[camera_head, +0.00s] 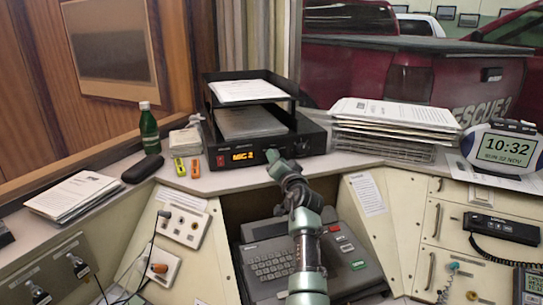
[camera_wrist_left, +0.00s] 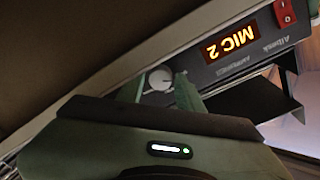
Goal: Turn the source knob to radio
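The black amplifier (camera_head: 314,138) sits on the console ledge under a paper tray. Its orange display (camera_head: 242,156) reads "MIC 2", and the same display (camera_wrist_left: 230,42) shows in the left wrist view, turned over. A pale round knob (camera_wrist_left: 160,78) is on its front panel. My left gripper (camera_head: 274,160) is at the panel, right of the display. In the left wrist view its two green fingers (camera_wrist_left: 160,88) stand apart on either side of the knob, with no clear contact. The gripper hides this knob in the head view. My right gripper is not in view.
A paper tray (camera_head: 250,98) stands on the amplifier. Two small yellow and orange items (camera_head: 180,167), a dark case (camera_head: 142,168) and a green bottle (camera_head: 149,128) are to the left. A paper stack (camera_head: 392,120) and clock (camera_head: 503,148) are to the right. A keyboard machine (camera_head: 270,262) lies below.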

